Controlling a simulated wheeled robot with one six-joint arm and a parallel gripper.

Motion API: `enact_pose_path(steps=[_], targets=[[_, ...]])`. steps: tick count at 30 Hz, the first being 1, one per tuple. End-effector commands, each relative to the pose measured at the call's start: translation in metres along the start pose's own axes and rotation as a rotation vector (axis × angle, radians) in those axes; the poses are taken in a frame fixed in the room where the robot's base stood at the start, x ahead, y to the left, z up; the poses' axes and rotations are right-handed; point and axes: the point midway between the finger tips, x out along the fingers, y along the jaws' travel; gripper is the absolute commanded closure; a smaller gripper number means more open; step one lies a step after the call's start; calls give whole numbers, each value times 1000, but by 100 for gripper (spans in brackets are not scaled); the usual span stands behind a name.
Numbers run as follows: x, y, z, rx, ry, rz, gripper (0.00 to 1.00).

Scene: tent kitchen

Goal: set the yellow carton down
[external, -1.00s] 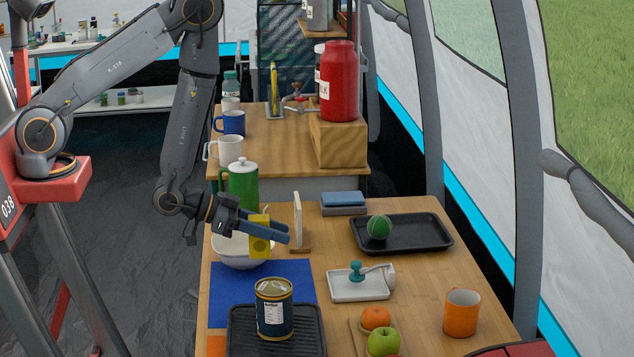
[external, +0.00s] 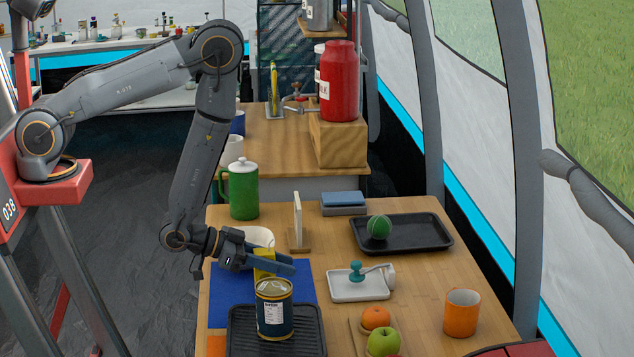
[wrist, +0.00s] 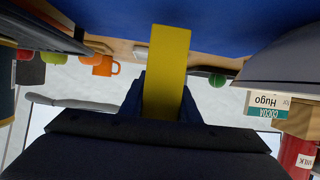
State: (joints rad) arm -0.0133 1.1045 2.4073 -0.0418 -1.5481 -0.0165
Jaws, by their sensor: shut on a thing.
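My gripper (external: 275,264) is shut on the yellow carton (external: 263,263), which stands between the two blue-grey fingers. In the external view the carton is at the blue mat (external: 235,287), behind the dark can (external: 274,312) that partly covers its lower end. I cannot tell whether its base touches the mat. In the wrist view the carton (wrist: 167,72) is upright in the picture between the fingers, with the blue mat (wrist: 230,25) filling the top.
A white bowl (external: 260,237) is behind the gripper. The can stands on a black tray (external: 311,330) in front. A white tray (external: 358,290) with a teal-handled tool lies to the right, and a small white board (external: 297,220) stands upright behind.

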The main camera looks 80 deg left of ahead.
Motion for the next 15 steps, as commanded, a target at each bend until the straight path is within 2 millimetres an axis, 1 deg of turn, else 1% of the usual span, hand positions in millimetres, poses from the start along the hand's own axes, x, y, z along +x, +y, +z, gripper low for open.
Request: enact_pose_path(steps=[1, 5, 8, 11, 15], targets=[[11, -4, -4, -6, 5, -14, 95], [37, -16, -17, -26, 7, -64, 95], [61, -28, -29, -48, 7, -112, 95], [88, -41, -46, -75, 9, -176, 95], [128, -64, -75, -126, 9, -291, 95]])
